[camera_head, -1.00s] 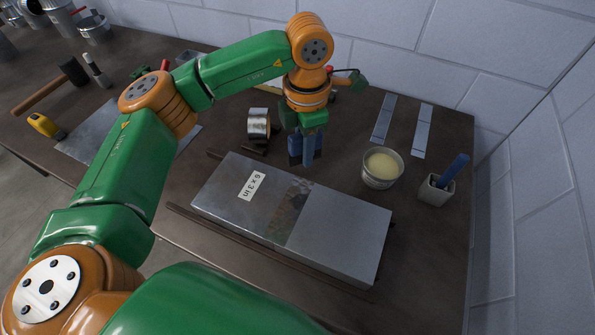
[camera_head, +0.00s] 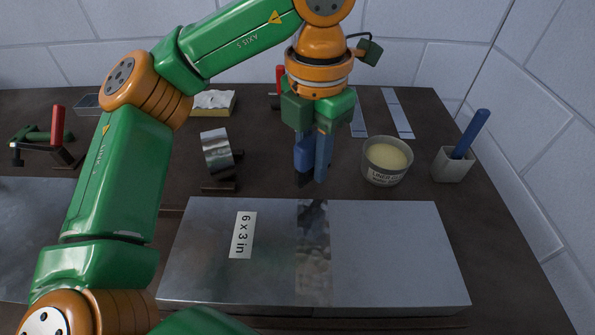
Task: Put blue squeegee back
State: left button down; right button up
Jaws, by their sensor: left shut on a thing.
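My left gripper (camera_head: 316,138) points down behind the metal duct and is shut on the blue squeegee (camera_head: 304,153). The squeegee hangs below the fingers, with a dark lower edge close to the table; I cannot tell whether it touches. The fingers partly hide it. A pale square holder (camera_head: 453,167) stands at the right with another blue-handled tool (camera_head: 471,132) leaning in it. A tub of cream-coloured liner (camera_head: 387,162) stands between the gripper and that holder. My right gripper is not in view.
The rectangular duct (camera_head: 390,240), labelled 6 x 3 in, lies across the front with a shiny patch at its middle seam. A metal roll (camera_head: 216,150) stands left of the gripper. Two flat strips (camera_head: 397,113) lie at the back right.

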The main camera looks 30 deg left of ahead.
pick_arm(q)
jog(key=w+a+f+p, duration=0.2)
jog(key=w+a, duration=0.2)
send_over(293, 173)
notch_tip(293, 173, down, 6)
jog(key=shift+f+p, duration=0.25)
jog(key=shift+p, duration=0.05)
notch_tip(293, 173, down, 3)
jog(key=shift+r, duration=0.1)
jog(key=shift+f, duration=0.35)
jog(key=c, duration=0.7)
grip_release()
